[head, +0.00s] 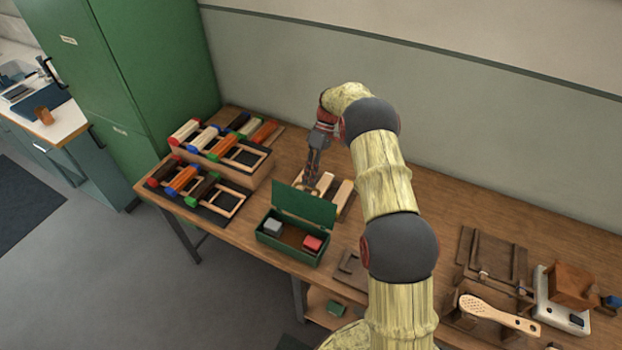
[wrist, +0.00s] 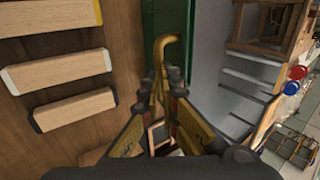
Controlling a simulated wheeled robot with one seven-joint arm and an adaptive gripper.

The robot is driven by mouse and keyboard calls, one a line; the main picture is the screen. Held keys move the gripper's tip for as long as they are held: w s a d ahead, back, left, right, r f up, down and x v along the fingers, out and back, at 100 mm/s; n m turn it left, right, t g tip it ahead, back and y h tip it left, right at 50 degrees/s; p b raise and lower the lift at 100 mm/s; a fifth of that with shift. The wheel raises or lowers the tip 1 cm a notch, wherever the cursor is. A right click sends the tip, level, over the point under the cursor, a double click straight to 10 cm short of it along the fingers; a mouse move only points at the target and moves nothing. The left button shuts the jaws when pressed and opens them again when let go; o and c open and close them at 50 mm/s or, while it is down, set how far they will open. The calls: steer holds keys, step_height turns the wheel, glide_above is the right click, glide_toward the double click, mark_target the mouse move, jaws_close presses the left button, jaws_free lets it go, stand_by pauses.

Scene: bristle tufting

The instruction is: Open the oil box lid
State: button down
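The green oil box (head: 288,249) stands near the front edge of the bench, with its green lid (head: 304,206) raised and leaning back. A grey block (head: 273,227) and a red block (head: 312,243) show inside it. My gripper (head: 311,186) points down just behind the raised lid. In the wrist view the fingertips (wrist: 165,88) are close together beside a green surface. A brass-coloured hooked piece (wrist: 172,52) shows at the fingertips; I cannot tell whether they grip it or it lies beyond them.
Pale wooden blocks (head: 341,196) lie right behind the box and show in the wrist view (wrist: 74,108). Racks of coloured-end brushes (head: 200,185) stand to the left. A perforated wooden paddle (head: 498,313) and fixtures are at the right.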

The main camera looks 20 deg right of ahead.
steer(key=shift+s+a+f+g, duration=0.15)
steer(key=shift+s+a+f, duration=0.15)
steer(key=shift+f, duration=0.25)
steer(key=shift+s+a+f+g, duration=0.2)
steer(key=shift+s+f, duration=0.15)
steer(key=shift+f, duration=0.2)
steer(key=c, duration=2.1)
jaws_free()
steer(key=shift+a, duration=0.15)
steer(key=shift+o, duration=1)
steer(key=shift+w, duration=0.2)
steer(key=shift+r, duration=0.15)
steer(key=shift+w+d+r, duration=0.15)
steer(key=shift+d+r, duration=0.1)
steer(key=v, duration=1.2)
